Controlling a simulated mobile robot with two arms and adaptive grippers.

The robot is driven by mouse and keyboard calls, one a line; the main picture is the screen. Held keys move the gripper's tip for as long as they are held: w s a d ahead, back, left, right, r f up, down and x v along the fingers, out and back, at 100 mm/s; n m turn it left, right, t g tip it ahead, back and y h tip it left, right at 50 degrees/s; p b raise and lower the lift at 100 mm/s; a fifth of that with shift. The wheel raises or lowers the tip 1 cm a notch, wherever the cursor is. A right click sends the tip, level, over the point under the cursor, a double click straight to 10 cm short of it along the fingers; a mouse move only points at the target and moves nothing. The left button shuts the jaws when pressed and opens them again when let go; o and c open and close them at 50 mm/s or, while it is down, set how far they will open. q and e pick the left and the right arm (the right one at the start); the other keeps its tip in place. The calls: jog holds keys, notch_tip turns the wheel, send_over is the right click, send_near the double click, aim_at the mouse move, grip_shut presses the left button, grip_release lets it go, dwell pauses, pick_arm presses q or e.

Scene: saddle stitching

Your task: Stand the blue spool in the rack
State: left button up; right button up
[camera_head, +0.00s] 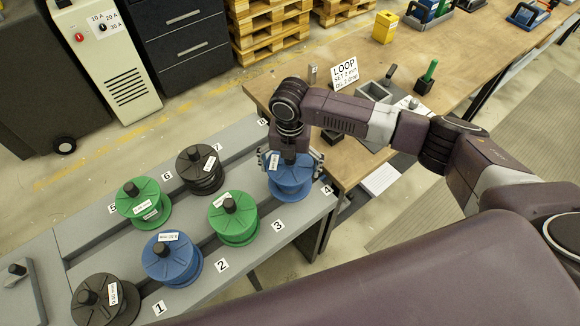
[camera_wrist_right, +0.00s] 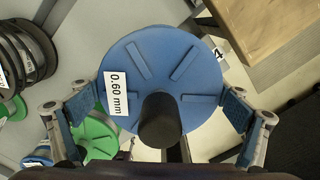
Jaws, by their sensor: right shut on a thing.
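My right gripper (camera_head: 291,164) comes down from above with its fingers on both sides of a blue spool (camera_head: 290,184). In the right wrist view the gripper (camera_wrist_right: 160,104) is shut on the spool's blue flange (camera_wrist_right: 190,60), which has a dark central knob and a "0.60 mm" label. The spool is upright at the right end of the grey rack (camera_head: 250,246), beside number 4. I cannot tell whether its base touches the rack. My left gripper is out of view.
In the rack's front row stand a black spool (camera_head: 100,304), another blue spool (camera_head: 172,262) and a green spool (camera_head: 234,222). Behind are a green spool (camera_head: 144,206) and a black spool (camera_head: 200,172). Space near 8 looks clear. A wooden workbench (camera_head: 440,75) adjoins at right.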

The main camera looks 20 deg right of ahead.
jog(key=shift+w+r+p, duration=0.1)
jog(key=shift+p, duration=0.5)
dwell(1.0)
jog(key=shift+a+f+b, duration=0.1)
jog(key=shift+f+b, duration=1.2)
jog(key=shift+f, duration=0.95)
jog(key=o, duration=1.8)
jog(key=shift+s+f, duration=0.1)
jog(key=shift+s, duration=0.1)
notch_tip(320, 180, up, 12)
jog(key=shift+w+r, duration=0.1)
jog(key=shift+r, duration=0.05)
